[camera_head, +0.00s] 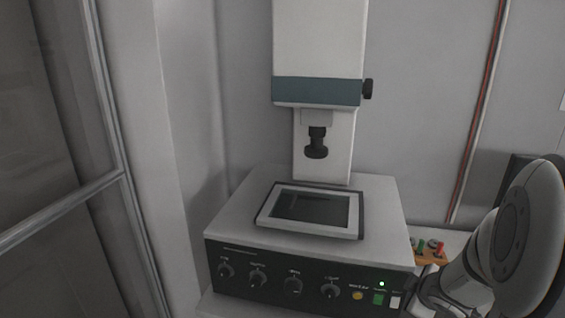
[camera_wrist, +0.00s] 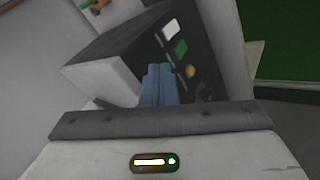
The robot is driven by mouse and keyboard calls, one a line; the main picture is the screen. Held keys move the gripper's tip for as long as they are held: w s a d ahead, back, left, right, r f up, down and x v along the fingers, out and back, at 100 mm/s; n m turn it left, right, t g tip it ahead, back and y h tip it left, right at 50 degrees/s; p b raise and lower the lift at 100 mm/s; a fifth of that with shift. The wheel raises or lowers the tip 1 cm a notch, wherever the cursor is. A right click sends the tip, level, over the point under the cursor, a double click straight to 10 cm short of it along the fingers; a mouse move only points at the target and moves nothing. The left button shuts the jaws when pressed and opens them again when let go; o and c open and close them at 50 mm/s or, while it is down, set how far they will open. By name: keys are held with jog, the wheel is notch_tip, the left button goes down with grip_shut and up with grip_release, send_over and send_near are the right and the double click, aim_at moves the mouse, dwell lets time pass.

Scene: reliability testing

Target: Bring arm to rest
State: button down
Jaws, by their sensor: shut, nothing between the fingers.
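My gripper (camera_wrist: 158,72) shows in the wrist view with its two blue fingers together and nothing between them. It points at the lower right front of the testing machine (camera_wrist: 103,72), near its green, white and yellow buttons. I cannot tell whether the fingers touch the panel. In the head view my arm is at the lower right, beside the machine's front corner, and the fingers are not visible there.
A framed plate (camera_head: 311,208) lies on the machine's top, below its column (camera_head: 318,45). An orange holder (camera_head: 430,257) with small red and green items is right of the machine, close to my arm. A wall is behind, and a metal-framed panel (camera_head: 62,213) is at the left.

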jog(key=s+a+r+m+g+h, duration=0.1)
jog(key=s+a+r+m+h, duration=0.25)
jog(key=r+m, duration=0.35)
jog(key=s+a+r+m+g+y, duration=0.3)
jog(key=s+a+y, duration=0.2)
jog(key=s+a, duration=0.6)
jog(key=a, duration=0.3)
jog(key=shift+r, duration=0.2)
dwell(0.5)
